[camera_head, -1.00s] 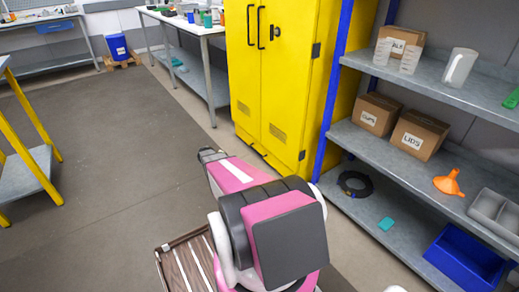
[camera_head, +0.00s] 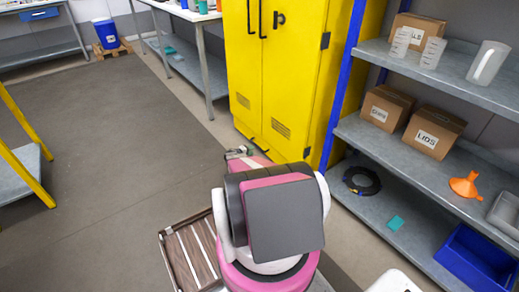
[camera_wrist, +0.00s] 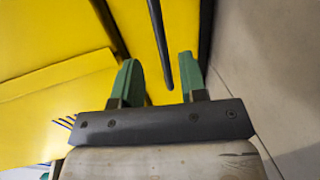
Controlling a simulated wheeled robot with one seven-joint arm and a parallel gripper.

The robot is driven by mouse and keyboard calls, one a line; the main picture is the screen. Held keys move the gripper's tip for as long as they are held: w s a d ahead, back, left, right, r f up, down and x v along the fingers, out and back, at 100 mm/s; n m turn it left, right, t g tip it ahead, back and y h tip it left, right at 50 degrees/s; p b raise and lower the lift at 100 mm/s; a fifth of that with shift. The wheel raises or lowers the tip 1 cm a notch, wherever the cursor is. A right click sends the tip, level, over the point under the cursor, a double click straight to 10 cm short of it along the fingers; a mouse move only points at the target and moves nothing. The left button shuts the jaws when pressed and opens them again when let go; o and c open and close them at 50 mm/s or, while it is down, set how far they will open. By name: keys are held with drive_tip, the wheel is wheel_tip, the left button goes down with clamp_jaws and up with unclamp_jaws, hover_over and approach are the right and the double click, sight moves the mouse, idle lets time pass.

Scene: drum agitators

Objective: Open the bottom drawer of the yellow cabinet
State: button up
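The yellow cabinet (camera_head: 262,75) stands upright at top centre in the head view, its two doors shut. A low yellow strip with a dark handle (camera_head: 256,142) runs along its foot, partly hidden by my arm. My gripper (camera_head: 240,153) is low, close to the cabinet's foot. In the wrist view my gripper (camera_wrist: 158,72) has its green fingers apart. A dark bar (camera_wrist: 158,40) on the yellow surface reaches down to between the fingertips; I cannot tell whether they touch it. Neither finger is closed on it.
A shelf rack with a blue upright (camera_head: 345,80) stands right of the cabinet, holding boxes, a funnel (camera_head: 465,185) and a blue bin (camera_head: 475,258). A workbench leg (camera_head: 204,80) is to the left. The grey floor (camera_head: 110,150) at left is open.

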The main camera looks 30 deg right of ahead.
drive_tip(key=x, duration=0.7)
drive_tip(key=shift+d, duration=0.4)
clamp_jaws()
